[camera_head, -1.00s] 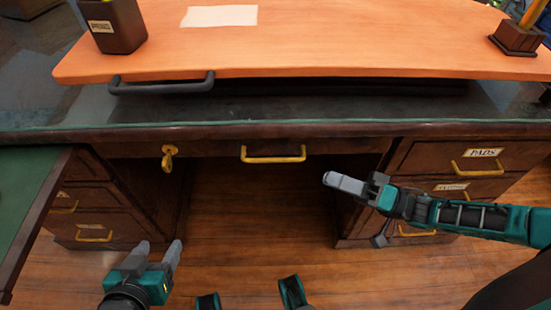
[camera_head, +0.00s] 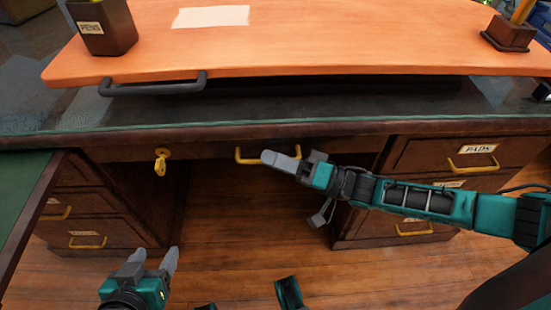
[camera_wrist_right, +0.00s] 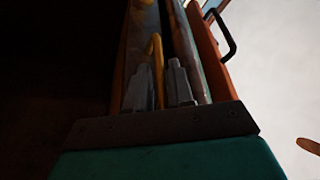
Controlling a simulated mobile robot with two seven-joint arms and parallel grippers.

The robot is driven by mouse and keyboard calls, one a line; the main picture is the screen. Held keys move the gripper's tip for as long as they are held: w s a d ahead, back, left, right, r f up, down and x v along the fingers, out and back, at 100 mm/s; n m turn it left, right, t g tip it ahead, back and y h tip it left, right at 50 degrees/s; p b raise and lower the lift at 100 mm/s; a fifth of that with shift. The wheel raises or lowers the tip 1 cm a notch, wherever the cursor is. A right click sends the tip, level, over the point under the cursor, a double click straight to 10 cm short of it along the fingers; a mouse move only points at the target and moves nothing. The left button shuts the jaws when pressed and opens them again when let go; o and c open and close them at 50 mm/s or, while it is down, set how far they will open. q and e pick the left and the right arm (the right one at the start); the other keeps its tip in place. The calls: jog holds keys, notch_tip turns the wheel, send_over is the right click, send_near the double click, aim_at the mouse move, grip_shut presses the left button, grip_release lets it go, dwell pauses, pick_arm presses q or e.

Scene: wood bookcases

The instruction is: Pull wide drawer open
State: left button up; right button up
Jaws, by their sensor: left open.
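The wide drawer (camera_head: 215,149) is the dark wood middle front under the desktop, and it looks closed. Its yellow bar handle (camera_head: 246,158) is partly covered by my right gripper (camera_head: 275,160), which reaches in from the right. In the right wrist view the handle (camera_wrist_right: 155,50) stands between the two grey fingers of that gripper (camera_wrist_right: 160,88). These fingers look apart; I cannot tell whether either touches the handle. My left gripper (camera_head: 153,262) is open and empty, low at the left, well away from the drawer.
A key (camera_head: 161,162) sticks out left of the handle. Drawer stacks flank the knee space, including one labelled PADS (camera_head: 430,153). Above is an orange board (camera_head: 320,45) with a black handle (camera_head: 150,88), a pen cup (camera_head: 103,27) and paper (camera_head: 211,17).

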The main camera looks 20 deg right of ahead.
grip_shut()
dwell(0.3)
